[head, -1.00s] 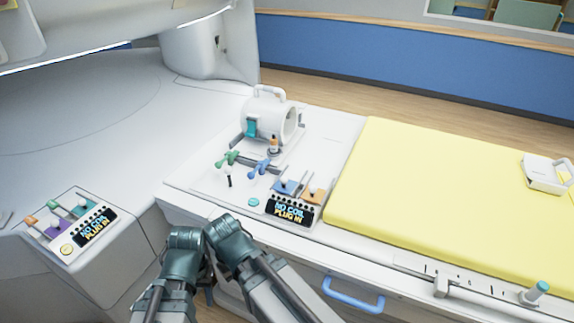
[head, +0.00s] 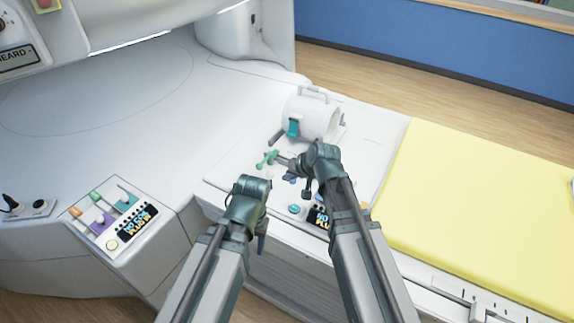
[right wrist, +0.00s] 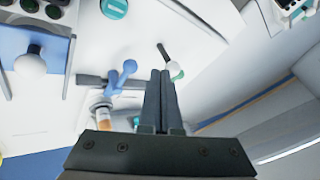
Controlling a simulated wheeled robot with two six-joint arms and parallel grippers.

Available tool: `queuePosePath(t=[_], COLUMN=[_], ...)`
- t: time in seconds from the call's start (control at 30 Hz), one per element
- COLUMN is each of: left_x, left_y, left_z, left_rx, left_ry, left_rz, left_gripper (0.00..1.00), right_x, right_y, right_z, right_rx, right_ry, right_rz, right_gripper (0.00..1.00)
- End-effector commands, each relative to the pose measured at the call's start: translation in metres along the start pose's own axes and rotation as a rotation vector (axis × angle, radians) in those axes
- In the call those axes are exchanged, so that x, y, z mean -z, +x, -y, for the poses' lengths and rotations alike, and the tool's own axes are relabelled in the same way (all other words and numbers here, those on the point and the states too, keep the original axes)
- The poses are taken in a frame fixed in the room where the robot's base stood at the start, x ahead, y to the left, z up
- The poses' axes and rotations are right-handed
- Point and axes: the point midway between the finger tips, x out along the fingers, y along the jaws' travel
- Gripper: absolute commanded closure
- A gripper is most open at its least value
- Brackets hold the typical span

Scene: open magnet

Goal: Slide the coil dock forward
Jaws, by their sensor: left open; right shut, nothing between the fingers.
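The white ring-shaped coil (head: 318,115), with a top handle and a teal latch, stands on the white tabletop in the head view. I take its grey-footed base to be the coil dock. A green lever (head: 266,160) and a partly hidden blue lever (head: 291,180) are in front of it. In the right wrist view the blue lever (right wrist: 121,76) and green lever (right wrist: 176,69) lie near the fingertips. My right gripper (right wrist: 159,73) is shut and empty, above the levers. My left gripper (head: 262,238) is open and empty at the table's front edge, left of and below the right one.
The display (head: 320,216) on the coil table is partly hidden by my right arm. A yellow pad (head: 480,200) covers the table at the right.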

Motion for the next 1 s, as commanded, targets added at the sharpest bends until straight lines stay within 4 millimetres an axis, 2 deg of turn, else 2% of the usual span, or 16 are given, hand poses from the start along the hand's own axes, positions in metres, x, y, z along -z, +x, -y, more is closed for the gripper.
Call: queuePosePath(t=[0.1, 0.57, 0.77, 1.0], left_x=[-0.001, 0.000, 0.001, 0.003], left_y=[-0.003, 0.001, 0.015, 0.045], left_z=[0.000, 0.000, -0.002, -0.004], left_rx=[0.000, 0.000, 0.000, 0.000], left_ry=[0.000, 0.000, 0.000, 0.000], left_rz=[0.000, 0.000, 0.000, 0.000], left_gripper=[0.50, 0.50, 0.50, 0.50], right_x=[0.009, 0.009, 0.009, 0.009], right_y=[-0.003, 0.002, 0.019, 0.056], right_z=[0.000, 0.000, -0.001, -0.002], right_rx=[0.012, 0.012, 0.013, 0.013], right_ry=[0.020, 0.019, 0.018, 0.018], right_rz=[-0.021, -0.021, -0.021, -0.021], right_gripper=[1.00, 1.00, 1.00, 1.00])
